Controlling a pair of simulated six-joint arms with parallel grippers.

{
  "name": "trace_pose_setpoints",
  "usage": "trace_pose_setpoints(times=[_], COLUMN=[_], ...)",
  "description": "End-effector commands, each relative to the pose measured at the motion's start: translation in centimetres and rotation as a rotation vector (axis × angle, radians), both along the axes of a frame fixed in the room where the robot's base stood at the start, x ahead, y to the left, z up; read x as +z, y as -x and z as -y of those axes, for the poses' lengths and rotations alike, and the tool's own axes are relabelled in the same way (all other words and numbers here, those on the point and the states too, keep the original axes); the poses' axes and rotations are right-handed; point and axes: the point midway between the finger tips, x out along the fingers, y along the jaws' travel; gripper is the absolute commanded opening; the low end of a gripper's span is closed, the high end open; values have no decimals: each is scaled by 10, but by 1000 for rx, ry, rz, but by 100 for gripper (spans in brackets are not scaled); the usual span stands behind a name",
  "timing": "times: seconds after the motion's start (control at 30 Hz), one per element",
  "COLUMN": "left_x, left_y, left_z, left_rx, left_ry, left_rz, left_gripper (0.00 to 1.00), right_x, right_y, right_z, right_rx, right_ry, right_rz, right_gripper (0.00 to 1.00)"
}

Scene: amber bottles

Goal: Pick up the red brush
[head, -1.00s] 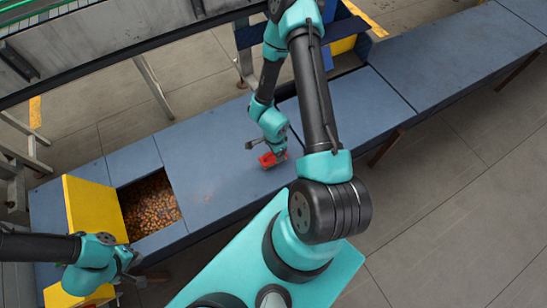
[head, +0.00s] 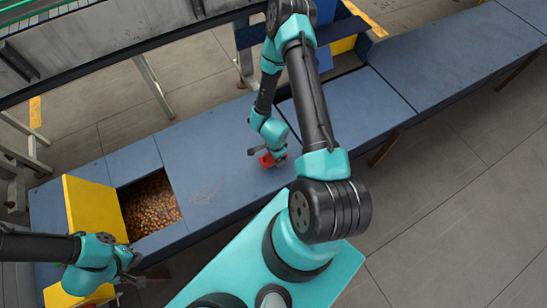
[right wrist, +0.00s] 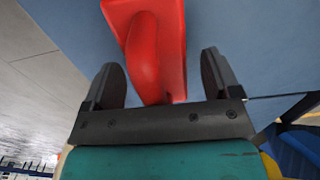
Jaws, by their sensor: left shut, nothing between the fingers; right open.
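The red brush (head: 267,160) lies on the blue-grey tabletop, partly covered by my right gripper (head: 272,156) in the head view. In the right wrist view the brush (right wrist: 155,45) shows a red handle and a flat red body. My right gripper (right wrist: 158,68) is open there, with one dark finger on each side of the handle. Contact with the handle cannot be made out. My left gripper (head: 133,278) is at the lower left by the yellow panel, far from the brush; it is shut and empty.
A bin opening (head: 150,207) full of small brown-amber items lies left of the brush. A yellow panel (head: 95,208) stands along its left side. The blue-grey tabletop (head: 205,165) around the brush is clear. A metal-framed conveyor (head: 120,45) runs behind.

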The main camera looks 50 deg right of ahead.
Motion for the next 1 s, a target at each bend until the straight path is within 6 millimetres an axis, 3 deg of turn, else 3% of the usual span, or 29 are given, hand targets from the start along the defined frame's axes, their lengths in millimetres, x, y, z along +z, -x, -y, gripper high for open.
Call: trace_pose_setpoints(times=[0.4,1.0], left_x=[0,0], left_y=[0,0], left_z=[0,0], left_rx=[0,0], left_ry=[0,0], left_rz=[0,0], left_gripper=[0,0], right_x=[0,1], right_y=[0,0], right_z=[0,0], right_rx=[0,0], right_ry=[0,0], right_rz=[0,0], right_gripper=[82,25])
